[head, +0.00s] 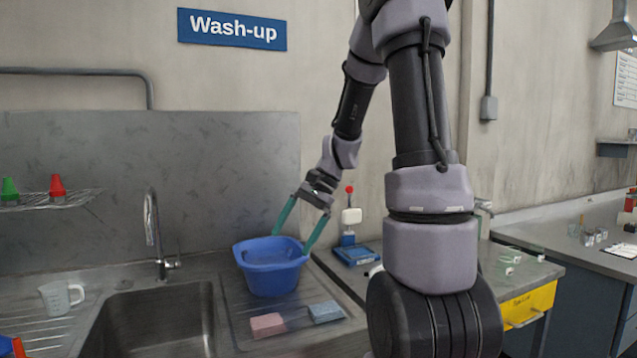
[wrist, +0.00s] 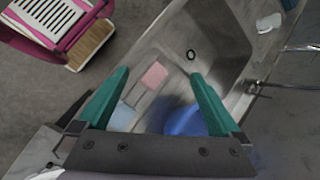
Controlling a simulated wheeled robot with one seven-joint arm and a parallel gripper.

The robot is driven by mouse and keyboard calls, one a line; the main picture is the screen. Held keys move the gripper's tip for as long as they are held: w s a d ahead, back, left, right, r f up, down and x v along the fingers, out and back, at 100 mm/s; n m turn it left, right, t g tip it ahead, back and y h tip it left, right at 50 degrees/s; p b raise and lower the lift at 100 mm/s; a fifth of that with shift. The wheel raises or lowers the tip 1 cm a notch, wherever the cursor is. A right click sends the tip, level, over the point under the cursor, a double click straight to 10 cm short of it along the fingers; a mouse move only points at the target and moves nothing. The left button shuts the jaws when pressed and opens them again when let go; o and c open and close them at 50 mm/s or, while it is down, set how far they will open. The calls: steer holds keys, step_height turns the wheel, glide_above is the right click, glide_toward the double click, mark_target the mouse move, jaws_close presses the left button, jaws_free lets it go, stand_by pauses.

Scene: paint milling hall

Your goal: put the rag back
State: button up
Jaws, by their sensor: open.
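My gripper (head: 290,243) is open and empty, its teal fingers pointing down at the blue tub (head: 268,278) on the drainboard. In the head view the fingertips overlap the tub's rim; contact cannot be told. The wrist view shows the open fingers (wrist: 160,73) with part of the tub (wrist: 182,122) near the right one. A flat pink piece (head: 268,325) and a flat pale blue piece (head: 326,312) lie in front of the tub. The pink piece (wrist: 154,75) and pale blue piece (wrist: 122,116) also show in the wrist view. I cannot tell which is the rag.
The sink (head: 155,320) with its tap (head: 152,235) is left of the tub. A measuring jug (head: 60,297) stands further left, below a wire shelf (head: 50,199). A blue scale-like device (head: 355,254) is right of the tub. A magenta cart (wrist: 25,35) shows in the wrist view.

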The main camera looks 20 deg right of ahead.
steer(key=s+r+n+t+h, duration=0.4)
steer(key=s+r+t, duration=0.3)
steer(key=s+r, duration=0.7)
steer(key=shift+r+n+h, duration=0.3)
steer(key=shift+n, duration=0.6)
steer(key=shift+d, duration=0.1)
